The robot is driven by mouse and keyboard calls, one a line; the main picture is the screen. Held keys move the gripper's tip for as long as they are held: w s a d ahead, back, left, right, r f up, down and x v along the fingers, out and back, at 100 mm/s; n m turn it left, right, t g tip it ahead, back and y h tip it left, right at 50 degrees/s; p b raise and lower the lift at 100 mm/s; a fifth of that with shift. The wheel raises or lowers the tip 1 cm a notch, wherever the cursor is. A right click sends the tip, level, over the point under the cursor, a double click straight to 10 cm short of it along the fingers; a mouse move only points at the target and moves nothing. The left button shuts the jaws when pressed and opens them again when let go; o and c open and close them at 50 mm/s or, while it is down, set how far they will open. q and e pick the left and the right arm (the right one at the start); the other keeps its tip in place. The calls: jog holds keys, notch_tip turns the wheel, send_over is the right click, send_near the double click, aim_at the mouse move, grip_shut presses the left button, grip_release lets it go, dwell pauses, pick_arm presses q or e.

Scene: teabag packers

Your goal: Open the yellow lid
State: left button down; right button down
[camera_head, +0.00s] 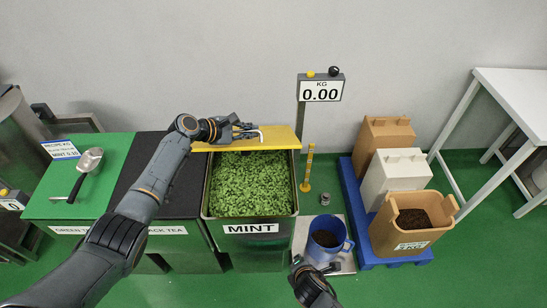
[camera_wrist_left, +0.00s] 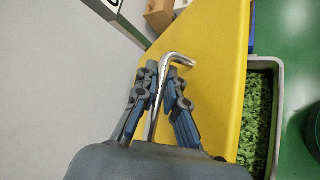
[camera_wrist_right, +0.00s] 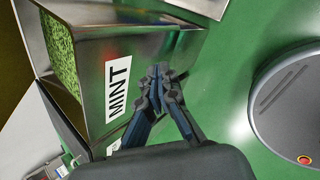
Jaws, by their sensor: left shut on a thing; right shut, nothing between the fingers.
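The yellow lid (camera_head: 278,137) is raised along the back edge of the mint bin (camera_head: 207,200), and the green mint inside is uncovered. The lid fills the middle of the left wrist view (camera_wrist_left: 215,60). My left gripper (camera_head: 248,130) is shut on the lid's bent metal handle (camera_wrist_left: 178,58), which runs between its fingers in the left wrist view. My right gripper (camera_head: 298,262) is shut and empty, in front of the bin near the blue pitcher. In the right wrist view its fingertips (camera_wrist_right: 160,74) show beside the bin's MINT label (camera_wrist_right: 118,87).
A blue pitcher (camera_head: 343,245) with dark contents stands on a scale plate right of the bin. A KG display (camera_head: 321,88) reads 0.00. A scoop (camera_head: 90,158) lies on the green lid at left. Boxes stand on a blue pallet (camera_head: 366,257) at right.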

jog(key=w+a+r+n+t, duration=0.2)
jog(key=w+r+n, duration=0.15)
jog(key=r, duration=0.55)
jog(key=w+a+r+n+t, duration=0.2)
jog(key=a+r+n, duration=0.15)
jog(key=r, duration=0.55)
jog(key=w+a+r+n+t, duration=0.25)
jog(key=r+n, duration=0.25)
jog(key=r, duration=0.4)
jog(key=w, duration=1.2)
jog(key=shift+w+d+f, duration=0.15)
jog(key=shift+d+f, duration=0.2)
